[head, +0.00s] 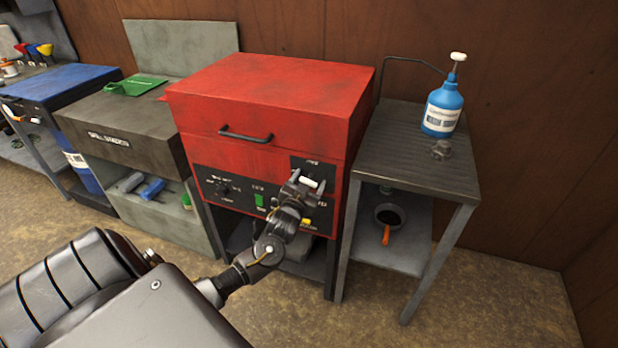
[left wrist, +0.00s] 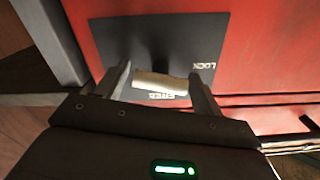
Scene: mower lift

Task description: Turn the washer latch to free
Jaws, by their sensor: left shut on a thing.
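The red washer (head: 270,90) stands against the wall with its lid down. Its latch is a pale bar handle (head: 310,181) on a dark plate on the right of the front panel. In the left wrist view the latch handle (left wrist: 160,82) lies roughly level across the picture. A "LOCK" label sits to its right and a second label, partly covered and apparently "FREE", sits just below it. My left gripper (head: 306,185) is at the latch; in the wrist view its fingers (left wrist: 161,90) stand at both sides of the handle, shut on it. My right gripper is out of view.
A grey metal stand (head: 420,150) with a blue pump bottle (head: 443,108) is right of the washer. A black pan with an orange handle (head: 387,232) is on its lower shelf. A grey cabinet (head: 115,130) stands left. The floor in front right is clear.

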